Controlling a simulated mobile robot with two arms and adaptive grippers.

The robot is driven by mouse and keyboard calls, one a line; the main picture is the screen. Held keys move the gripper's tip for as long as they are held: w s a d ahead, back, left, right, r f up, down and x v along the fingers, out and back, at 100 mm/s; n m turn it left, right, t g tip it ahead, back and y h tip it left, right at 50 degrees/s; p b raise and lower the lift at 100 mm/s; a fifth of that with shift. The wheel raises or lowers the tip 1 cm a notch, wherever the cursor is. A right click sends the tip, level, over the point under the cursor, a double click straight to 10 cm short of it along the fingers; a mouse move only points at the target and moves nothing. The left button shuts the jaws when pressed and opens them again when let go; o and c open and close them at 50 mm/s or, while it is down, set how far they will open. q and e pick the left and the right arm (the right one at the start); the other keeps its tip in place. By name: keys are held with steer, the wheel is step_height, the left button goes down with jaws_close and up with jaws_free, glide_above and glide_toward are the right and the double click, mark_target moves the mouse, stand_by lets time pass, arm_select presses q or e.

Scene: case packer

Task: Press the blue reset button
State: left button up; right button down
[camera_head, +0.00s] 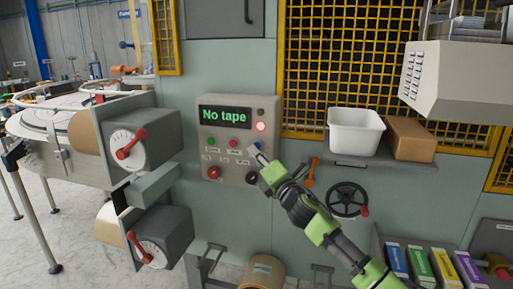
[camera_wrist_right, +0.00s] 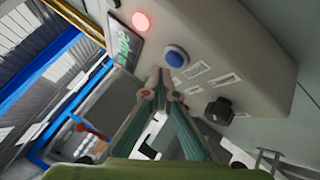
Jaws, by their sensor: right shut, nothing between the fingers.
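The grey control panel (camera_head: 236,171) is on the machine wall, and its screen (camera_head: 224,117) reads "No tape" in green. The blue button (camera_head: 258,145) is at the right end of the panel's button row; the right wrist view shows it whole, a round blue cap (camera_wrist_right: 176,57) in a pale ring. My right gripper (camera_head: 254,150) is shut and empty, its tips just in front of the panel beside the blue button. In the wrist view the fingertips (camera_wrist_right: 160,76) are just below and left of the cap and look apart from it. My left gripper is not in view.
A red lamp (camera_head: 261,127) is lit above the blue button. The panel also has a green button (camera_head: 211,142), a red button (camera_head: 234,143), a larger red button (camera_head: 214,172) and a black knob (camera_head: 252,177). A white bin (camera_head: 355,131) and a black handwheel (camera_head: 346,199) are to the right.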

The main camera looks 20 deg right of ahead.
steer(key=shift+w+d, duration=0.25)
steer(key=shift+w, duration=0.1)
steer(key=shift+w+d, duration=0.25)
steer(key=shift+w, duration=0.1)
stand_by(0.9)
stand_by(0.3)
steer(key=shift+s+a, duration=0.45)
steer(key=shift+s, duration=0.25)
steer(key=shift+a, duration=0.1)
steer(key=s+a, duration=0.1)
steer(key=s+p, duration=0.1)
steer(key=s+a, duration=0.1)
steer(key=s, duration=0.1)
steer(key=shift+s+a+p, duration=0.1)
steer(key=shift+a+p, duration=0.2)
steer(key=shift+p, duration=0.1)
